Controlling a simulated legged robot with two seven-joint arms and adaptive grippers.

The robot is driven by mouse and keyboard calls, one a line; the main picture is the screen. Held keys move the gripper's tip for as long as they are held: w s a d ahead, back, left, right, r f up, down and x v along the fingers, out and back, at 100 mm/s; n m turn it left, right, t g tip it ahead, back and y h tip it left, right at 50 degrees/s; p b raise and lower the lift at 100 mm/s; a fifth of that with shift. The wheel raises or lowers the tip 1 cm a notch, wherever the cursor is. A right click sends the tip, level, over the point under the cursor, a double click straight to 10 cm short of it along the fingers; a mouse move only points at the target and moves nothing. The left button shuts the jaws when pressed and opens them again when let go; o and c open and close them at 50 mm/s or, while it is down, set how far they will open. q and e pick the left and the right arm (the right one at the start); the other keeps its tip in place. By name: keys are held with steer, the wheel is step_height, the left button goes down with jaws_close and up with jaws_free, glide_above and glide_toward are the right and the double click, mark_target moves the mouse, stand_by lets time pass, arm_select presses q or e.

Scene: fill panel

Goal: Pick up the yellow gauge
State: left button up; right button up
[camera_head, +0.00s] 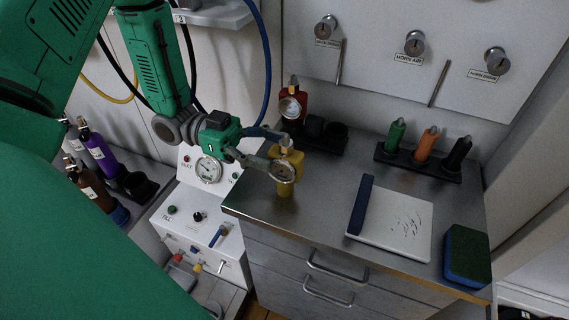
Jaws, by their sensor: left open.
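The yellow gauge (285,188) stands upright near the left front corner of the grey metal worktop, its round dial facing me. My left gripper (278,156) reaches in from the left, and its open fingers are at the upper part of the gauge, around or just beside it. The fingers overlap the gauge in this view, so I cannot tell whether they touch it. My right gripper is not in view.
A red gauge (292,102) stands in a black holder behind. A black rack (419,165) holds green, orange and black bottles. A white board (397,222) with a blue edge and a green-blue sponge (467,255) lie to the right. A control panel (205,235) stands left.

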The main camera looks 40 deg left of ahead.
mark_target(302, 161)
arm_select(q)
steer(key=x, duration=0.4)
steer(key=shift+s+d, duration=0.1)
steer(key=shift+d, duration=0.3)
steer(key=shift+w+d+f, duration=0.2)
steer(key=shift+w+d, duration=0.1)
steer(key=shift+a, duration=0.2)
steer(key=shift+d, duration=0.55)
jaws_close()
steer(key=shift+d+r, duration=0.1)
